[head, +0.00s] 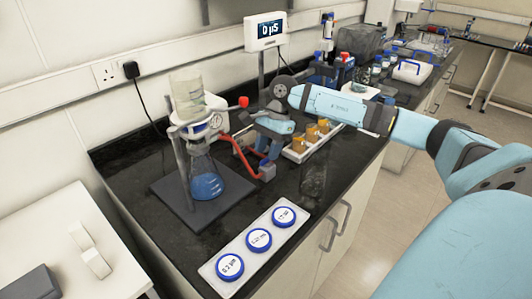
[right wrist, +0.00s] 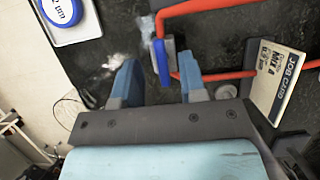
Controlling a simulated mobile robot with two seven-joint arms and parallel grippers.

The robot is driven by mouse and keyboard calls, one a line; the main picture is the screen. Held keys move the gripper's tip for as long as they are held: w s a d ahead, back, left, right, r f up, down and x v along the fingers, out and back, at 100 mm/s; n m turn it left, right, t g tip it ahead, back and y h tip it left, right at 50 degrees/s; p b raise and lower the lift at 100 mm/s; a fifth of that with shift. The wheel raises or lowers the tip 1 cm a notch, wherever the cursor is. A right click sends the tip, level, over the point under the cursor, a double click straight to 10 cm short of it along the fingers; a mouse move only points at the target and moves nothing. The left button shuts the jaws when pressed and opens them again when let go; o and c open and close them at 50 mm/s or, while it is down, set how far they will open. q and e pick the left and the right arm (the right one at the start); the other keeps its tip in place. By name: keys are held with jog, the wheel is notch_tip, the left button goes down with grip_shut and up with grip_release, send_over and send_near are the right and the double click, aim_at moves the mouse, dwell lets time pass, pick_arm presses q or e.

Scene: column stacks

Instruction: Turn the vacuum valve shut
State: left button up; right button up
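In the right wrist view, the vacuum valve (right wrist: 161,62) shows as a blue handle on a pale grey body, where the red tubing (right wrist: 215,75) meets it. My right gripper (right wrist: 158,75) is open, with one blue finger on each side of the handle. I cannot tell whether either finger touches it. In the head view, my right gripper (head: 266,163) points down at the red tubing (head: 243,160), beside the filter flask (head: 205,181) with blue liquid. The gripper largely hides the valve there. My left gripper is not in view.
A tray (head: 213,268) with three blue-rimmed discs lies at the front of the black bench. A rack with amber bottles (head: 311,135) stands behind the gripper. A job card (right wrist: 277,82) is close to the right finger in the wrist view.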

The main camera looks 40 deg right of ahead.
jog(key=shift+x, duration=0.95)
jog(key=shift+c, duration=0.4)
jog(key=shift+d, duration=0.1)
grip_shut()
